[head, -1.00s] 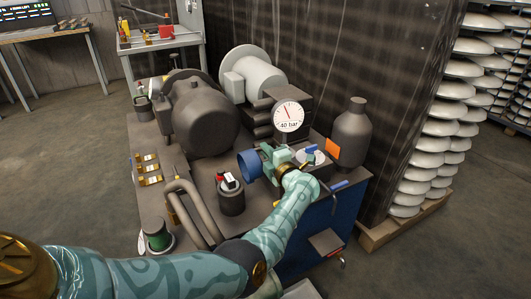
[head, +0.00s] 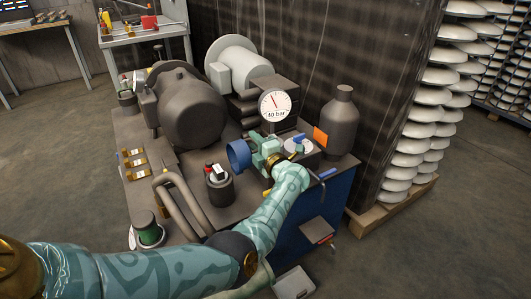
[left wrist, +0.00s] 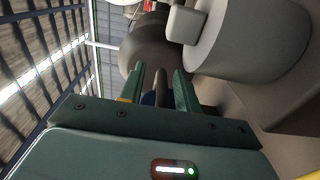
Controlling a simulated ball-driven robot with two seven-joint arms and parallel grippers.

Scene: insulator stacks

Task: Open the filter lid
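My left gripper (head: 262,156) is over the front right part of the machine bench, beside a blue cup-shaped cylinder (head: 238,156). In the left wrist view its two green fingers (left wrist: 161,88) stand apart, with a grey-brown post and a bit of blue (left wrist: 148,98) between or beyond them. I see no clear grip on anything. I cannot tell which part is the filter lid. A dark canister (head: 219,190) with a red, white and black top stands left of the gripper. A green-topped pot (head: 147,229) stands at the front left. My right gripper is not in view.
A 40 bar gauge (head: 274,106) stands behind the gripper, and a grey bottle (head: 340,122) stands to its right. Bent pipes (head: 183,200) rise left of the arm. White insulator stacks (head: 405,175) stand on a pallet at the right.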

